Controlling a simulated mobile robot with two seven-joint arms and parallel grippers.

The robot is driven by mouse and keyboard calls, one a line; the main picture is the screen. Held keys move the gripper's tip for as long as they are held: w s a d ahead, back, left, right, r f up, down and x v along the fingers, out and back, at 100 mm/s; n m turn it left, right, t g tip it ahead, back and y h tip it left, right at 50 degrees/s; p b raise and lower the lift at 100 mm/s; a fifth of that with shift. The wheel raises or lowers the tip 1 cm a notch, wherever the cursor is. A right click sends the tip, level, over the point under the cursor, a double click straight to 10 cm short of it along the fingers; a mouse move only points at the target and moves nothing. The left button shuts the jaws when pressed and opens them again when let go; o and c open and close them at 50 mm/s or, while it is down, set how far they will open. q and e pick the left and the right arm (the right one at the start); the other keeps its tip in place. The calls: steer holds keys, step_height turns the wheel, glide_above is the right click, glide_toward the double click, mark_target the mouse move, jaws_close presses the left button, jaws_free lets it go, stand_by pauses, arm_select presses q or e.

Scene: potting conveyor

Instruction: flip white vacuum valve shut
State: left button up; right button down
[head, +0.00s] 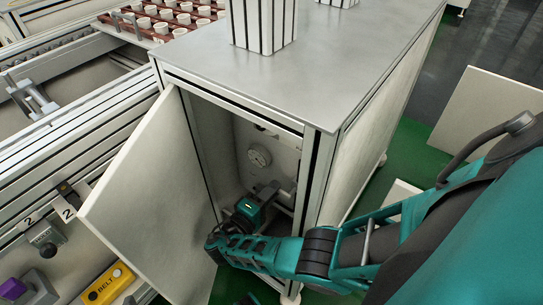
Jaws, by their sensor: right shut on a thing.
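My right gripper (267,192) reaches from the right into the open cabinet (240,85), low in its front opening. Its fingers are shut on a part at the pipework inside, which I take to be the white vacuum valve. The fingers and the wrist cover most of that part, so the position of its lever cannot be told. A round white gauge (259,155) sits on the cabinet's inner back panel, above the gripper.
The cabinet door (150,190) stands wide open to the left of the gripper. The cabinet's front right post (310,180) is close to my arm. A conveyor with a yellow BELT box (108,284) lies left, and a tray of white pots (165,28) is behind.

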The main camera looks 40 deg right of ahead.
steer(key=shift+d, duration=0.1)
stand_by(0.4)
steer(key=c, duration=1.2)
jaws_free()
steer(key=shift+c, duration=0.2)
steer(key=shift+o, duration=0.7)
steer(key=shift+f, duration=0.1)
